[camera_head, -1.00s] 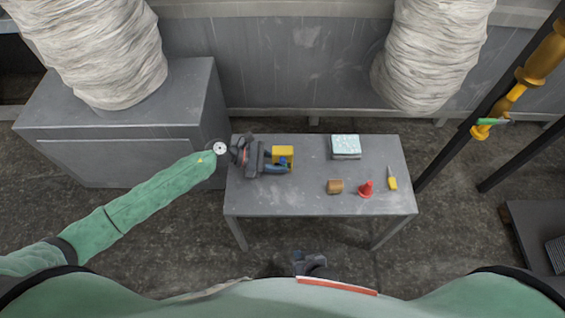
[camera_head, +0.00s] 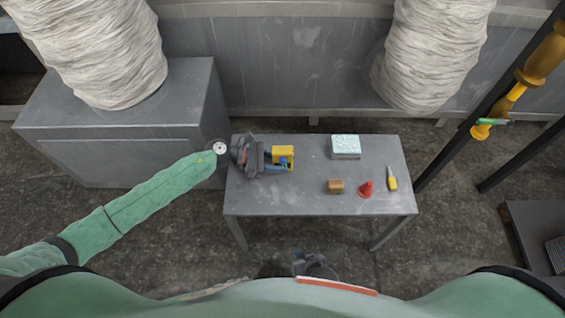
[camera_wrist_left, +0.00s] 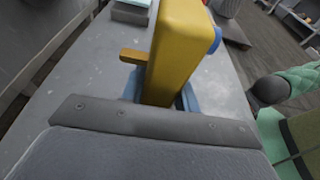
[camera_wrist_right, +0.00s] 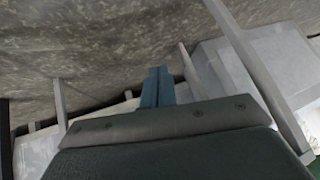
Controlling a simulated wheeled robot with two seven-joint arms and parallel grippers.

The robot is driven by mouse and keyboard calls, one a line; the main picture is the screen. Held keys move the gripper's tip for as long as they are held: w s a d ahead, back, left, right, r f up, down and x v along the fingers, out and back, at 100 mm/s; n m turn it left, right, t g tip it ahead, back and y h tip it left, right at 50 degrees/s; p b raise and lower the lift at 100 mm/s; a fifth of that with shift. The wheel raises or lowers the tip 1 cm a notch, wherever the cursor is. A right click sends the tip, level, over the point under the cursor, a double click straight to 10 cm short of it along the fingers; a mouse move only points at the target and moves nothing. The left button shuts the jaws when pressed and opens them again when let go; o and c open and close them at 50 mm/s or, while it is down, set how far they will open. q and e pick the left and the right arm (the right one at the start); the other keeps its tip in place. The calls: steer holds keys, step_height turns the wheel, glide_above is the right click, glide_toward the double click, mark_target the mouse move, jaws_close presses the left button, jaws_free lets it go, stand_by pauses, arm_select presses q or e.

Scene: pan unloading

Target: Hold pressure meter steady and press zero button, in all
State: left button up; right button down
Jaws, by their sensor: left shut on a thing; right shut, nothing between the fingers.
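The pressure meter is a yellow block (camera_head: 285,153) with a blue round part, above the left part of the table. My left gripper (camera_head: 277,167) is shut on it from the left. In the left wrist view the yellow meter (camera_wrist_left: 178,50) stands between the blue fingers, with a small yellow tab on its left and the blue part at its upper right edge. I cannot tell whether it touches the table. My right gripper (camera_wrist_right: 157,88) is shut and empty, its blue fingers together. In the head view its dark wrist shows low, in front of the table and apart from the meter.
The grey table (camera_head: 300,200) also holds a pale green-topped block (camera_head: 346,145), a brown block (camera_head: 335,186), a red cone (camera_head: 366,189) and a yellow-handled tool (camera_head: 392,183). A grey cabinet (camera_head: 120,140) stands at left. The table's middle is clear.

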mark_target(283, 161)
stand_by(0.3)
steer(key=w+a+r+n+t+y, duration=0.1)
steer(key=w+a+r+n+y, duration=0.2)
steer(key=r, duration=0.7)
steer(key=a+r+n+t+y, duration=0.15)
steer(key=a+r+n, duration=0.4)
steer(key=r, duration=0.55)
steer(key=w+d+r+m+t+y, duration=0.2)
steer(key=w+d+r+m+y, duration=0.1)
steer(key=r+m, duration=0.5)
steer(key=shift+w+d+r+m, duration=0.35)
steer(key=shift+w+d+m, duration=0.1)
steer(key=shift+w, duration=0.2)
steer(key=shift+w, duration=0.15)
steer(key=shift+w+a, duration=0.1)
steer(key=shift+w, duration=4.15)
steer(key=shift+w, duration=0.1)
steer(key=shift+w, duration=0.3)
